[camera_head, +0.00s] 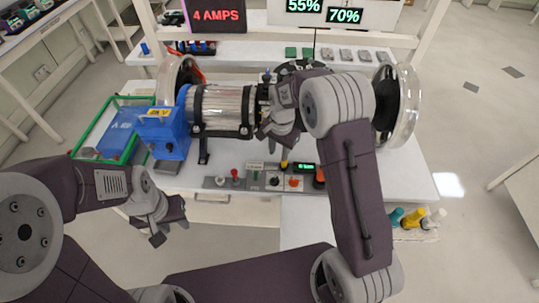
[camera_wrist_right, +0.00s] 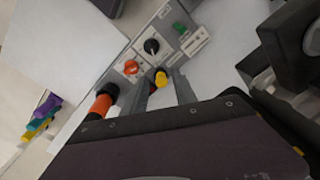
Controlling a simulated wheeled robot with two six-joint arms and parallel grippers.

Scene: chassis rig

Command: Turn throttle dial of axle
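The axle rig (camera_head: 225,105) lies across the white table, with a silver cylinder and large clear-rimmed wheels. A grey control strip in front of it carries a black dial (camera_head: 274,181) and an orange dial (camera_head: 294,182); which one is the throttle I cannot tell. The right wrist view also shows the black dial (camera_wrist_right: 151,46) and the orange dial (camera_wrist_right: 131,67). My right gripper (camera_wrist_right: 163,82) is open, pointing down toward the strip, with a yellow knob (camera_wrist_right: 161,77) showing between its fingertips; contact is unclear. My left gripper (camera_head: 170,223) is open and empty, in front of the table.
A blue vise-like block (camera_head: 165,132) and a green-edged tray (camera_head: 82,142) are at the left. A red-topped lever (camera_head: 235,174) stands on the strip. An orange-and-black cylinder (camera_wrist_right: 102,102) is beside the right gripper.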

